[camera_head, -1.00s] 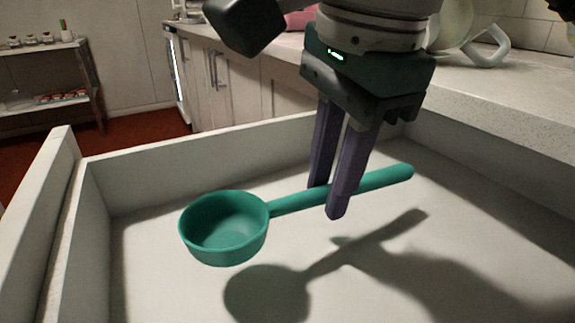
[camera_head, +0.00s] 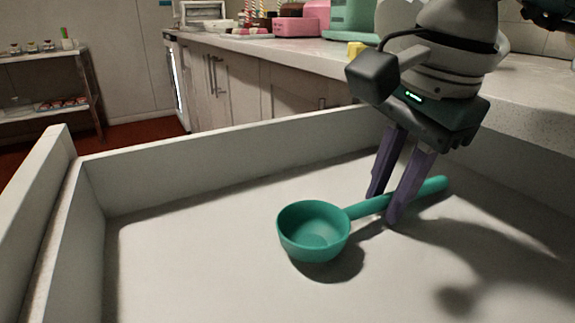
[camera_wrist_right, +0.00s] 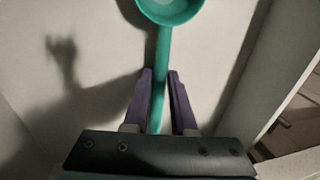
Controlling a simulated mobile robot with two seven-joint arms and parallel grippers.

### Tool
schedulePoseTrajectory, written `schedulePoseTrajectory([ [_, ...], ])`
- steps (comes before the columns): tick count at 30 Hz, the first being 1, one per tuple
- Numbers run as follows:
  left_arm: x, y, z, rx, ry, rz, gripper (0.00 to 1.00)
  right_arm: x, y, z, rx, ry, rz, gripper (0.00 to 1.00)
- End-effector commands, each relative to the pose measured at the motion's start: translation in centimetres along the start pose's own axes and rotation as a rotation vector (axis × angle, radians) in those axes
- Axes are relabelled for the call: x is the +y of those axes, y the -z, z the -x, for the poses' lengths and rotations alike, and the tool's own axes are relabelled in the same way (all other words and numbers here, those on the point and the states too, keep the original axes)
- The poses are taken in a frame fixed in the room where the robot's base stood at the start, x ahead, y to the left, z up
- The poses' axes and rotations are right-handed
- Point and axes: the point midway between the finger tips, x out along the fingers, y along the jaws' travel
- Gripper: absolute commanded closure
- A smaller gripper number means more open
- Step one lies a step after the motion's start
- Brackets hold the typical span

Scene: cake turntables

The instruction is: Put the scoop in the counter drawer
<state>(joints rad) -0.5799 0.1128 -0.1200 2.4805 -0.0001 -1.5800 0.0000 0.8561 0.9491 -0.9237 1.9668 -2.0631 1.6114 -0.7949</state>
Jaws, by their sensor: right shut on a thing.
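The green scoop (camera_head: 313,233) is inside the open counter drawer (camera_head: 165,240), low over its floor, with its shadow close beneath the bowl. I cannot tell whether the bowl touches the floor. My right gripper (camera_head: 382,208) points down into the drawer and is shut on the scoop's handle, with the bowl to the left. In the right wrist view, the handle (camera_wrist_right: 161,75) runs between the two purple fingers (camera_wrist_right: 160,88) and the bowl is at the top edge. My left gripper is not in view.
The drawer's far wall (camera_head: 240,150) and left wall (camera_head: 62,230) stand up around the scoop. The counter (camera_head: 330,60) behind holds pink boxes (camera_head: 295,26) and a green appliance (camera_head: 350,18). A shelf (camera_head: 45,85) stands at the far left. The drawer floor at left is clear.

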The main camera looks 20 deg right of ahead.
Motion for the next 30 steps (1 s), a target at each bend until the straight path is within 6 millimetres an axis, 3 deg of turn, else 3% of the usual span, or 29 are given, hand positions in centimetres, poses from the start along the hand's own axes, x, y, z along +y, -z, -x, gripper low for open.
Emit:
schedulePoseTrajectory([
  [5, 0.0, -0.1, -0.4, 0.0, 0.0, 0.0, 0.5, 0.1, 0.0, -0.4, 0.0, 0.0, 0.0, 1.0],
  [6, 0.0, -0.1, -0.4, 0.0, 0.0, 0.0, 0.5, 0.1, 0.0, -0.4, 0.0, 0.0, 0.0, 0.74],
  [14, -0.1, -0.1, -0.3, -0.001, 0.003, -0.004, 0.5, 0.1, 0.0, -0.3, 0.0, 0.0, 0.0, 0.45],
  [23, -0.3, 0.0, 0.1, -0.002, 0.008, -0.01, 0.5, 0.0, 0.0, 0.1, 0.0, 0.0, -0.001, 0.45],
  [26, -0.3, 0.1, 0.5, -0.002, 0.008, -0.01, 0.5, -0.1, 0.0, 1.3, -0.001, 0.004, -0.001, 0.45],
  [30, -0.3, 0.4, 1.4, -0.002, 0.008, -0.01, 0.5, -0.2, 0.0, 4.4, 0.001, 0.005, 0.0, 0.45],
])
